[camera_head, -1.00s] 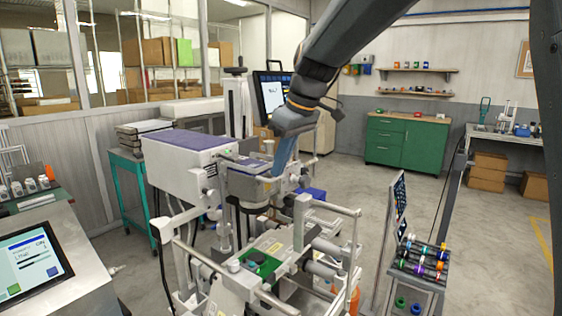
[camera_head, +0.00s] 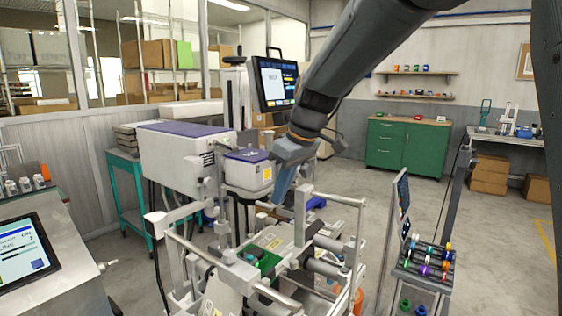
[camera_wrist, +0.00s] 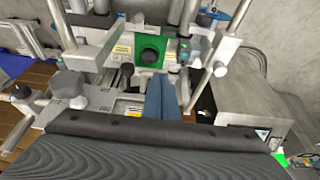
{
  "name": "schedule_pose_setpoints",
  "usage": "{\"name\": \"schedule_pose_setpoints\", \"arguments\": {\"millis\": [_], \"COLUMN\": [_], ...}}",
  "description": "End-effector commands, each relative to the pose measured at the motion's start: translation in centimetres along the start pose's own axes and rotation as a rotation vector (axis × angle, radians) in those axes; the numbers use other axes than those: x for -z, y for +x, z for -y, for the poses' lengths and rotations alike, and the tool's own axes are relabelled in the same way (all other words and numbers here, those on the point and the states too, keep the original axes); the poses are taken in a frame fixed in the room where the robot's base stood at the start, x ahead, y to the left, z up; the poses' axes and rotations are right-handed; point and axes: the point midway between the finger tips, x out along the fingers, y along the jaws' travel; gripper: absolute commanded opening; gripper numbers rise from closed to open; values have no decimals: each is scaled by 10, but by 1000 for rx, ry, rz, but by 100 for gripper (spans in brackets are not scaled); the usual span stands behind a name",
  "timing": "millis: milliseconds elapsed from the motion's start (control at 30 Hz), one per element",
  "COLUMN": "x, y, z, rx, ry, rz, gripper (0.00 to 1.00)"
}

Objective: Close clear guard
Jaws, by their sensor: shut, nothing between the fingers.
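The labelling machine (camera_head: 185,143) has a white body with a purple top. At its front is a metal rail frame (camera_head: 338,199), and I cannot make out a clear guard pane for certain. My gripper (camera_head: 276,198) is shut and empty, pointing down by the machine's head box (camera_head: 246,177) and above the green block (camera_head: 268,261). In the wrist view, my blue fingers (camera_wrist: 165,85) are together just below a green plate with a black knob (camera_wrist: 150,57). Whether they touch anything is unclear.
A touch screen on a steel cabinet (camera_head: 28,258) stands at the left. A rack of coloured reels (camera_head: 428,262) stands at the right. A monitor (camera_head: 275,83) is behind the machine. A green cabinet (camera_head: 407,144) is at the far wall, with open floor before it.

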Motion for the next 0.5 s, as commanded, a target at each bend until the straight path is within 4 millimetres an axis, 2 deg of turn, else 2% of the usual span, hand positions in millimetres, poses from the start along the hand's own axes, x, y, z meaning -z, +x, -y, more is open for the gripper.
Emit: {"name": "schedule_pose_setpoints", "arguments": {"millis": [33, 167, 500], "x": [-4, -9, -11], "y": [12, 23, 27], "z": [0, 0, 1], "rx": [1, 1, 2], "ry": [0, 0, 0], "rz": [1, 0, 2], "gripper": [0, 0, 0]}}
